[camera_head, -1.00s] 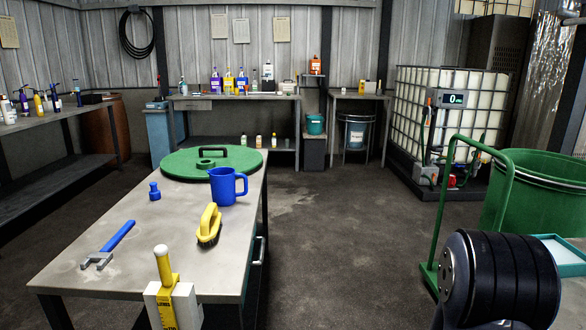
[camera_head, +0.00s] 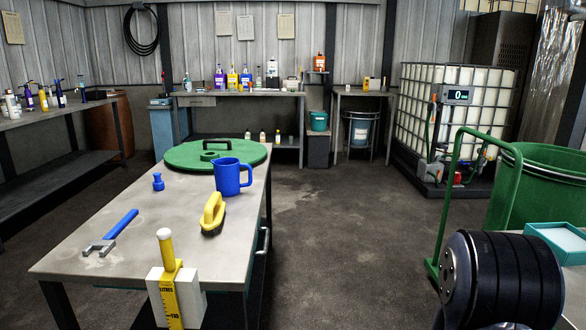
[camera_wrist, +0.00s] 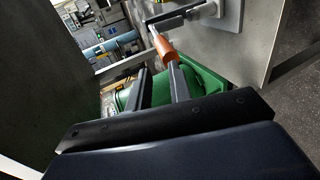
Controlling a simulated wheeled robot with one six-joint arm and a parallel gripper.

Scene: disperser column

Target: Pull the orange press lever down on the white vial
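In the wrist view an orange lever (camera_wrist: 163,44) slants down toward my gripper from a dark bar on a pale, plate-like fixture (camera_wrist: 230,14). My gripper (camera_wrist: 158,70) is open, its two dark fingers apart with nothing seen between them. The lever's lower end lies just beyond the fingertips, close to the right finger; I cannot tell whether they touch. I cannot make out a white vial in either view. My gripper is outside the head view, where only a dark ribbed part of my arm shows at lower right.
A workbench (camera_head: 120,265) at left holds a blue mug (camera_head: 229,177), a yellow brush (camera_head: 212,213) and a green lid (camera_head: 185,155). A green trolley (camera_head: 452,190) and green drum (camera_head: 540,200) stand at right. The floor between is clear. A grey panel (camera_wrist: 253,45) rises right of the lever.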

